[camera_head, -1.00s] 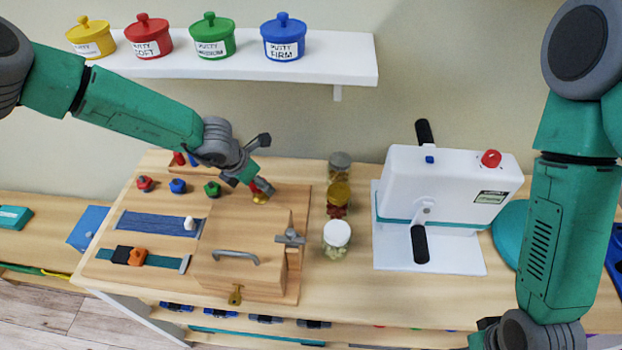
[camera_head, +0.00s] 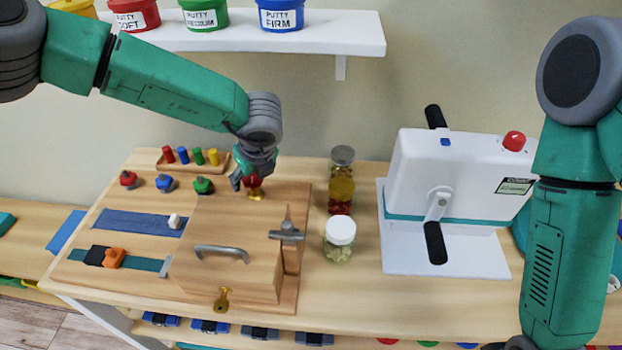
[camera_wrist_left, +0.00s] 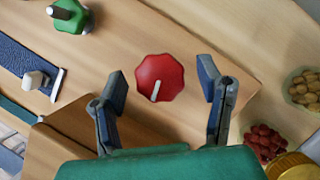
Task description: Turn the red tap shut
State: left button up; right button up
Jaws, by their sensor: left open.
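The red tap (camera_head: 254,181) stands on a brass base at the back right of the wooden board. It is mostly hidden by my left gripper (camera_head: 246,182) in the head view. In the left wrist view, the lobed red tap (camera_wrist_left: 168,71) shows from above, with a white pointer mark directed to the bottom of the picture and slightly left. The open fingers of my left gripper (camera_wrist_left: 163,82) are on either side of it, with a visible gap on each side. My right arm shows at the right, but its gripper is out of view.
A wooden box with a grey handle (camera_head: 222,250) stands just in front of the tap. Red (camera_head: 129,180), blue (camera_head: 165,184) and green (camera_head: 203,186) knobs are to the left. Jars (camera_head: 340,238) and a white crank machine (camera_head: 452,180) stand to the right.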

pick_arm(q)
jog(key=n+g+b, duration=0.1)
jog(key=n+b, duration=0.2)
jog(key=n, duration=0.1)
jog(key=n+g+y+b, duration=0.1)
jog(key=n+g+b, duration=0.1)
jog(key=n, duration=0.3)
jog(key=shift+w+d+f+b, duration=0.1)
jog(key=shift+w+f+b, duration=0.1)
jog(key=shift+b, duration=0.25)
jog(key=d+r, duration=0.1)
jog(key=d+r+p, duration=0.1)
jog(key=r, duration=0.1)
jog(key=shift+s+d+r+y, duration=0.1)
jog(key=shift+y, duration=0.2)
jog(key=d, duration=1)
jog(key=shift+s+d, duration=0.35)
jog(key=shift+d, duration=0.05)
jog(key=shift+a, duration=0.1)
